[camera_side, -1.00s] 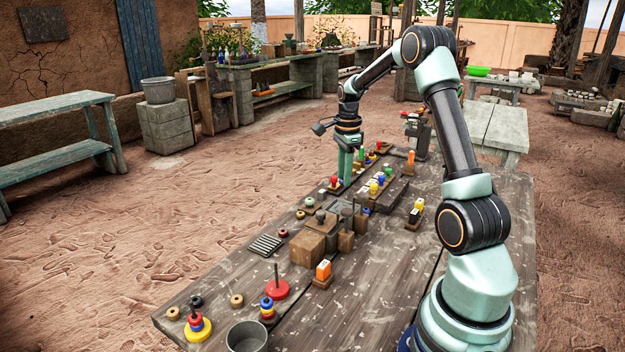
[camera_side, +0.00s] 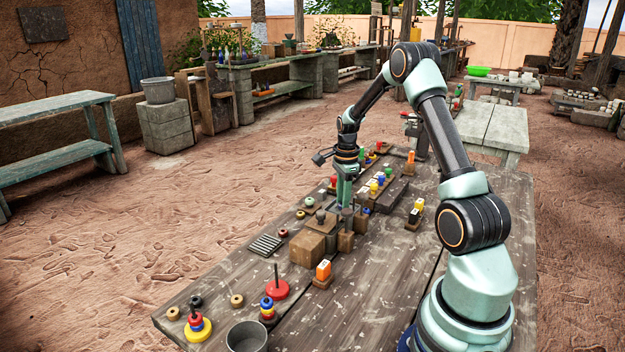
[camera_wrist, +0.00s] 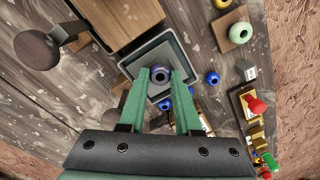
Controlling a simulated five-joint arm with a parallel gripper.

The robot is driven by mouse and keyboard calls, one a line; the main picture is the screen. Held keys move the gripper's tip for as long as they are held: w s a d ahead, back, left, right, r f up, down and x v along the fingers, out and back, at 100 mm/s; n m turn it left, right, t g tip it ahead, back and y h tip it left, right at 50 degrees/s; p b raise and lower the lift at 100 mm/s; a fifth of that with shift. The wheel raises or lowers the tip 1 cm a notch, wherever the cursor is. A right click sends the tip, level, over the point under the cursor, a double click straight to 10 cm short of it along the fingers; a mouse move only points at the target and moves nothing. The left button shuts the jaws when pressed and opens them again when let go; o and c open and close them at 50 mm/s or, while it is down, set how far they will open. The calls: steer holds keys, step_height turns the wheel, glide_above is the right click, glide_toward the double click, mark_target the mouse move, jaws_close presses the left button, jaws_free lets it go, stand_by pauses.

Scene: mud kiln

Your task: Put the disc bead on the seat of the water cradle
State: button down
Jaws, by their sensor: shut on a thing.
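My gripper (camera_wrist: 160,76) points down, its green fingers shut on a dark blue-grey disc bead (camera_wrist: 159,76) with a hole in its middle. The bead shows between the fingertips in the wrist view. Behind it is a square dark tray with a pale grey rim (camera_wrist: 128,69), which looks like the water cradle. The bead appears over its inside; I cannot tell whether it touches the seat. In the side view my gripper (camera_side: 345,203) is low beside the brown blocks. The bead and cradle are hard to make out there.
A brown wooden block (camera_side: 307,249) and dark round-topped posts (camera_wrist: 38,49) stand close by. Small blue beads (camera_wrist: 212,78), a pale green bead (camera_wrist: 240,33) and coloured pegs (camera_wrist: 256,106) lie to the right in the wrist view. The table's near right (camera_side: 390,290) is clear.

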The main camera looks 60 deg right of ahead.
steer(key=c, duration=0.6)
jaws_free()
step_height(320, 180, up, 11)
steer(key=a+r+n+t, duration=0.1)
steer(key=a+r+n, duration=0.45)
steer(key=a, duration=0.25)
steer(key=s+a+r+n+t, duration=0.1)
steer(key=s+a+n, duration=0.3)
steer(key=a+n, duration=0.6)
steer(key=s+a+r+n+t, duration=0.1)
steer(key=s+a+n+t, duration=0.2)
steer(key=a+n, duration=0.7)
steer(key=s+a, duration=0.1)
steer(key=a, duration=0.2)
steer(key=shift+a+r, duration=0.2)
